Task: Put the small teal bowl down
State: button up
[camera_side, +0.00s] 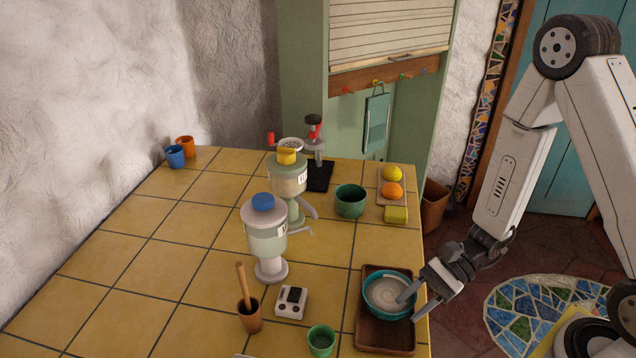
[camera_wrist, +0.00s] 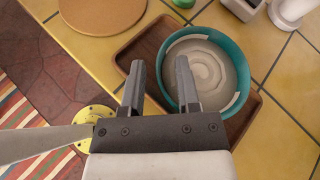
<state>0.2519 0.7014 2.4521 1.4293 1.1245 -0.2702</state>
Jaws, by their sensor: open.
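The small teal bowl (camera_side: 372,306) sits upright on a brown wooden tray (camera_side: 363,337) at the counter's front right. Its inside looks pale with swirled rings. The bowl also shows in the wrist view (camera_wrist: 238,62), on the tray (camera_wrist: 130,52). My gripper (camera_side: 410,307) is at the bowl's right rim in the side view. Its jaws are open. One finger reaches over the inside of the bowl and the other is outside, so they straddle the rim. In the wrist view, my gripper (camera_wrist: 160,66) shows both fingers apart with the rim between them; contact cannot be told.
A green cup (camera_side: 321,341) and a small white device (camera_side: 291,302) stand left of the tray. A brown pot with a wooden stick (camera_side: 249,316) and grinders (camera_side: 267,240) are further left. A dark green bowl (camera_side: 350,201) is behind. The counter's right edge is close to the tray.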

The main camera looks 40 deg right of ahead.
jog(key=v, duration=1.2)
jog(key=shift+r, duration=0.15)
dwell(0.6)
jog(key=w+n+h, duration=0.1)
jog(key=n+h, duration=0.3)
jog(key=n, duration=0.1)
jog(key=w+r+n+h, duration=0.1)
jog(key=n+h, duration=0.3)
jog(key=n, duration=0.1)
jog(key=w+a+n+t+h, duration=0.1)
jog(key=n+h, duration=0.4)
jog(key=n, duration=0.1)
jog(key=shift+w+a+r, duration=0.1)
jog(key=shift+w+r, duration=0.1)
jog(key=shift+r, duration=0.15)
